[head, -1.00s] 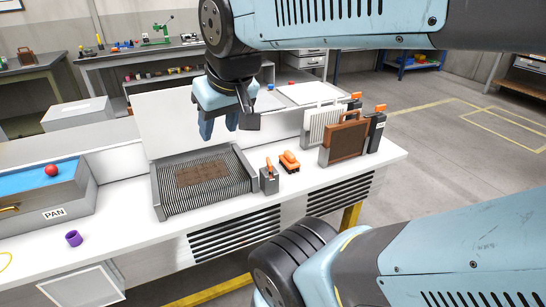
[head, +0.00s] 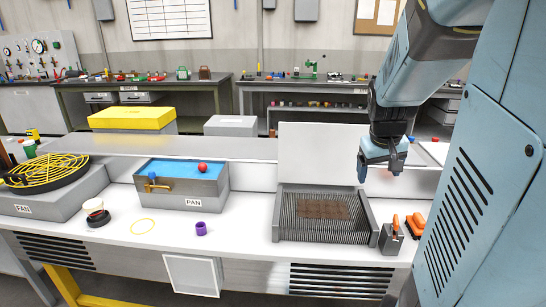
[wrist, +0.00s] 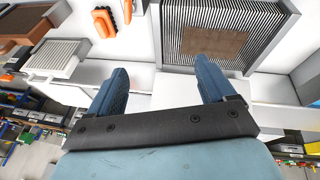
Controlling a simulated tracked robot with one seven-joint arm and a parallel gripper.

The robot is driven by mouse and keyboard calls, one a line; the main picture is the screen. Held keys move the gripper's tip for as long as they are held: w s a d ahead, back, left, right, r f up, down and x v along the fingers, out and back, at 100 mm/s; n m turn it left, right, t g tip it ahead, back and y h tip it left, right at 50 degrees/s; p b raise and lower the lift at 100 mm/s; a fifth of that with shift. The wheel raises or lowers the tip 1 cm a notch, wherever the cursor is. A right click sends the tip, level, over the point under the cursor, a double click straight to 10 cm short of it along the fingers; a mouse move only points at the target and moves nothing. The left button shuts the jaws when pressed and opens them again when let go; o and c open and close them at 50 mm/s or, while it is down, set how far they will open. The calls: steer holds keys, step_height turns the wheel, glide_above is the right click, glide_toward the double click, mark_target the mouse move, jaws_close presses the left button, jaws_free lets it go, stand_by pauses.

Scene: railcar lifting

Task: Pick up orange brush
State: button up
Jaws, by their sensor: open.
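The orange brush (head: 415,224) lies on the white bench top at the right, partly cut off by my arm in the head view. In the wrist view the orange brush (wrist: 104,22) is at the upper left, in plain sight. My gripper (head: 380,172) is open and empty, fingers pointing down, above the bench near the right side of the ribbed tray. In the wrist view my gripper's two blue fingers (wrist: 160,72) are spread with nothing between them. The brush is apart from them, off to the left.
A grey holder with an orange-handled tool (head: 393,238) stands close beside the brush. The ribbed grey tray (head: 281,225) holds a brown patch and has a raised white panel (head: 322,152) behind. A PAN box (head: 190,190) and purple cup (head: 201,229) stand left.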

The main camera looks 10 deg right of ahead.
steer(key=w+d+f, duration=0.3)
steer(key=d+f, duration=0.4)
steer(key=d, duration=0.4)
steer(key=m+y, duration=0.2)
glide_toward(421, 218)
steer(key=shift+t, duration=0.4)
steer(key=shift+s+x, duration=0.2)
steer(key=shift+x, duration=1.45)
steer(key=shift+s+x, duration=0.15)
steer(key=shift+x, duration=4.2)
steer(key=shift+s, duration=0.15)
steer(key=shift+c, duration=0.4)
steer(key=c, duration=1.1)
steer(key=shift+c, duration=0.2)
